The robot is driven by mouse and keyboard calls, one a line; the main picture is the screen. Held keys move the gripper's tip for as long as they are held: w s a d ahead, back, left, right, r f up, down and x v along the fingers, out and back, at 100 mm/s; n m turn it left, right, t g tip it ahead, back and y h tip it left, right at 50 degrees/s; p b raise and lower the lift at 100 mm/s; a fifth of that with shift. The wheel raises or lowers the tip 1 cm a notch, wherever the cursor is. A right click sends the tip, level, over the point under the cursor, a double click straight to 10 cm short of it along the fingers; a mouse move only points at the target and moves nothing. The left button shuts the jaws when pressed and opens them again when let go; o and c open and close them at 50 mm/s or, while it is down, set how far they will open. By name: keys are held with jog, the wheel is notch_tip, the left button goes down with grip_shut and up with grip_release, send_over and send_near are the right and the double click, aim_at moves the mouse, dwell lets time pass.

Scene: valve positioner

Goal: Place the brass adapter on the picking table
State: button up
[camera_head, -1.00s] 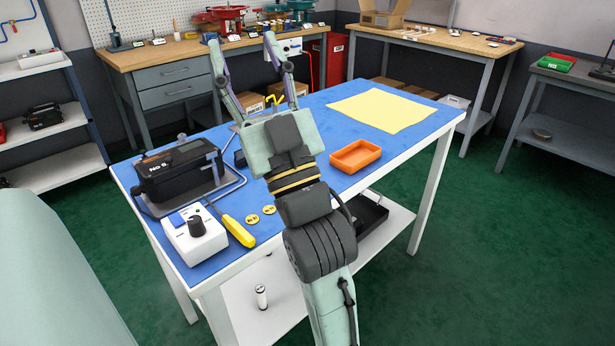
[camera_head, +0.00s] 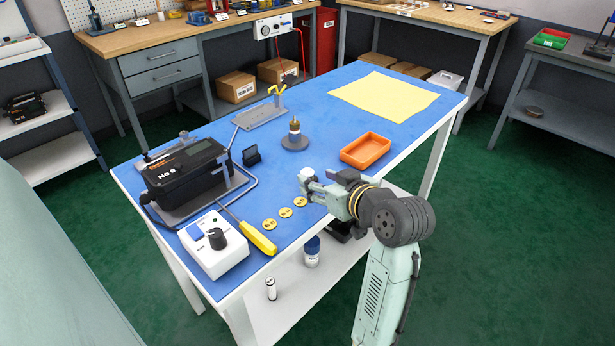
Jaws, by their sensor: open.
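A small brass-coloured piece (camera_head: 295,126), which looks like the brass adapter, stands upright on a grey round base (camera_head: 294,143) near the middle of the blue-topped table (camera_head: 330,125). I cannot tell whether the piece is fixed to that base. My gripper (camera_head: 308,183) is at the table's front edge, below the brass piece in the picture and clearly apart from it. It is open, seen small and from the side, and nothing can be made out between its fingers.
An orange tray (camera_head: 366,150) and a yellow sheet (camera_head: 384,96) lie to the right. Several yellow discs (camera_head: 285,212), a yellow-handled screwdriver (camera_head: 258,238), a white knob box (camera_head: 214,243) and a black device (camera_head: 186,172) occupy the left. Blue surface between sheet and brass piece is free.

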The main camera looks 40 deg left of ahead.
aim_at(310, 176)
jog(key=p+x, duration=0.1)
jog(key=x, duration=0.4)
jog(key=shift+s+a+r+p, duration=0.1)
jog(key=shift+a+r+p, duration=0.05)
jog(key=shift+p, duration=0.15)
jog(key=shift+a, duration=0.2)
jog(key=shift+c, duration=0.2)
grip_shut()
